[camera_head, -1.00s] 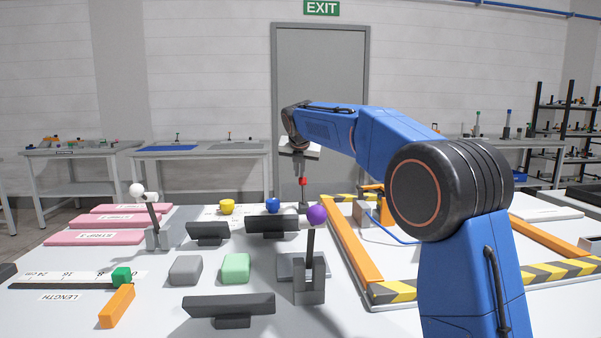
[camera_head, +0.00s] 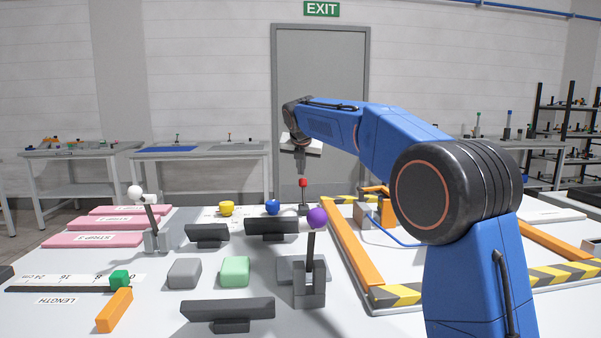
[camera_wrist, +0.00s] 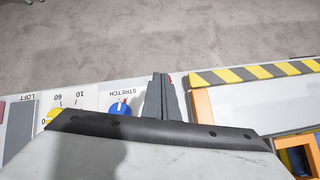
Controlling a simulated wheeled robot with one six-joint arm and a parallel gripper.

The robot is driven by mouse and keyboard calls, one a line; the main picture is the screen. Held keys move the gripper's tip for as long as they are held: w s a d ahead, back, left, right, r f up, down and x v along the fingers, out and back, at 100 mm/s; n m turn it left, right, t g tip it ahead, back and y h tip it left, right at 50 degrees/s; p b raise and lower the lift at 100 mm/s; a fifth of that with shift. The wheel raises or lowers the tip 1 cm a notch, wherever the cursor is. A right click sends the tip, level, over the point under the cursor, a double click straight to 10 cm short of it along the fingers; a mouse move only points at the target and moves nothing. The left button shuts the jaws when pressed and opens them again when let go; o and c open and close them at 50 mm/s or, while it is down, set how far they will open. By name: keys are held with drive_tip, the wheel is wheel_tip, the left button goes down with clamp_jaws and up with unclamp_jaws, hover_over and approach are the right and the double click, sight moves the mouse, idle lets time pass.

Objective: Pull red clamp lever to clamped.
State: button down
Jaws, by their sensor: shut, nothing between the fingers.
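The red clamp lever (camera_head: 303,183) stands at the far edge of the white table, a red knob on a short stem that looks about upright. My gripper (camera_head: 301,173) points down just above or behind the red knob, its fingers shut and empty. I cannot tell whether they touch the knob. In the wrist view my gripper (camera_wrist: 160,78) shows as two dark fingers close together. Only a sliver of red (camera_wrist: 171,77) shows beside their tips, and the rest of the lever is hidden there.
A blue knob (camera_head: 272,207) and a yellow knob (camera_head: 227,208) sit left of the red lever. A purple-balled lever (camera_head: 317,218) and a white-balled lever (camera_head: 135,193) stand nearer. An orange-edged frame (camera_head: 352,240) with striped bars lies to the right.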

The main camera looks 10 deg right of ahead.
drive_tip(key=v, duration=1.6)
drive_tip(key=shift+a, duration=0.25)
drive_tip(key=shift+s+f, duration=0.1)
drive_tip(key=shift+f, duration=0.05)
